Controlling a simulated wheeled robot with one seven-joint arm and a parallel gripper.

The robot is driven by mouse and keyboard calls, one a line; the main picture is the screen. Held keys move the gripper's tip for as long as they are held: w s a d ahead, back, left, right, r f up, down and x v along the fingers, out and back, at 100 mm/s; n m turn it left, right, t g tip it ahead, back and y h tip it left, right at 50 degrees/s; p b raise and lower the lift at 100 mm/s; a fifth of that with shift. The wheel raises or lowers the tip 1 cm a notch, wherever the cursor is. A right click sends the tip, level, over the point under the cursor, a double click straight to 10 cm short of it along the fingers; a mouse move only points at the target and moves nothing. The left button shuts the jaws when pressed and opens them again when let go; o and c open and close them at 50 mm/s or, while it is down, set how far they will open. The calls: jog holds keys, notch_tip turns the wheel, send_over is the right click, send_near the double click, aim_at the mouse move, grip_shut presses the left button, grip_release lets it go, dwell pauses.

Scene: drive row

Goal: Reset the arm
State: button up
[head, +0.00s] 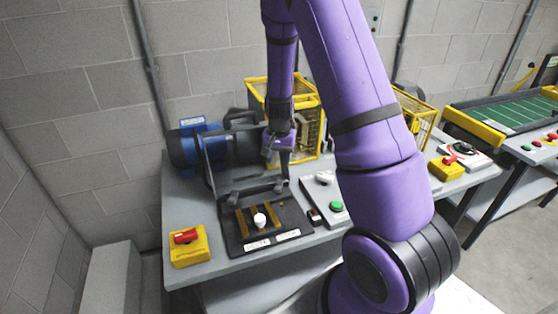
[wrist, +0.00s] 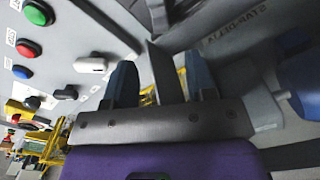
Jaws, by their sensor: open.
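My purple arm reaches from the right foreground over the grey workbench (head: 205,205). My gripper (head: 270,152) points down over the back of the bench, between a blue motor and a yellow mesh guard. In the wrist view my gripper (wrist: 161,82) shows two dark blue fingers spread apart. A dark grey flat edge shows between and beyond them; I cannot tell whether a finger touches it.
The blue motor (head: 187,145) stands left of my gripper and the yellow guard (head: 308,105) right. In front are a black panel with a white knob (head: 260,220), a yellow box with red switch (head: 189,250) and a green button (head: 336,206). A green conveyor (head: 505,112) stands far right.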

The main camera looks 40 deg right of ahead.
jog(key=shift+r, duration=0.1)
dwell(0.3)
jog(key=s+a+r+n+t, duration=0.1)
jog(key=s+a+r+n, duration=0.15)
jog(key=r, duration=0.55)
jog(key=s+a+r+n+t, duration=0.1)
jog(key=s+a+r, duration=0.25)
jog(key=r, duration=0.35)
jog(key=s+a+r+n+t, duration=0.1)
jog(key=s+a+r, duration=0.15)
jog(key=r, duration=0.55)
jog(key=s+a+r+n, duration=0.1)
jog(key=s+a+r, duration=0.1)
jog(key=s, duration=0.4)
jog(key=s+a+r+n+t, duration=0.1)
jog(key=s+r+n, duration=0.1)
jog(key=s+r, duration=0.2)
jog(key=s+a+r+n+t, duration=0.1)
jog(key=s+r, duration=0.3)
jog(key=s, duration=0.4)
jog(key=shift+s+a+n, duration=0.3)
jog(key=shift+a+n, duration=0.15)
jog(key=shift+a, duration=0.35)
jog(key=shift+r, duration=0.1)
jog(key=shift+c, duration=0.5)
